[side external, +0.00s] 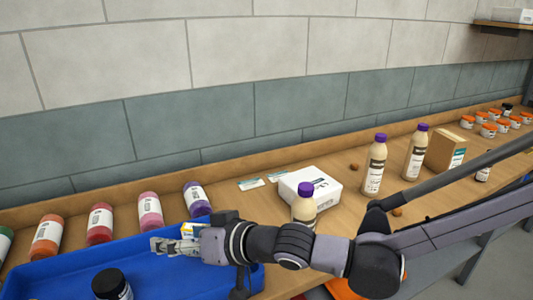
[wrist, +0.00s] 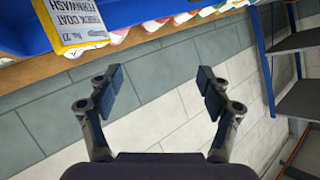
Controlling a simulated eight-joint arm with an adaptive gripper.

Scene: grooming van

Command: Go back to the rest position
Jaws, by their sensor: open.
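My gripper (side external: 160,246) is over the blue tray (side external: 60,268) in the side view, at the end of my arm reaching in from the right. In the wrist view my gripper (wrist: 160,92) has its two fingers wide apart, with nothing between them; the wall shows through the gap. A yellow-and-white labelled pack (wrist: 80,22) is at the upper left of the wrist view, by the blue tray's edge (wrist: 125,12) and apart from the fingers. In the side view the pack (side external: 191,229) shows partly behind my gripper.
A dark-lidded jar (side external: 110,284) stands in the tray's front. Several coloured bottles (side external: 150,211) line the back ledge. A white box (side external: 318,187), purple-capped bottles (side external: 374,165), a cardboard box (side external: 446,148) and orange-lidded jars (side external: 489,130) stand on the wooden counter (side external: 345,210). A tiled wall is behind.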

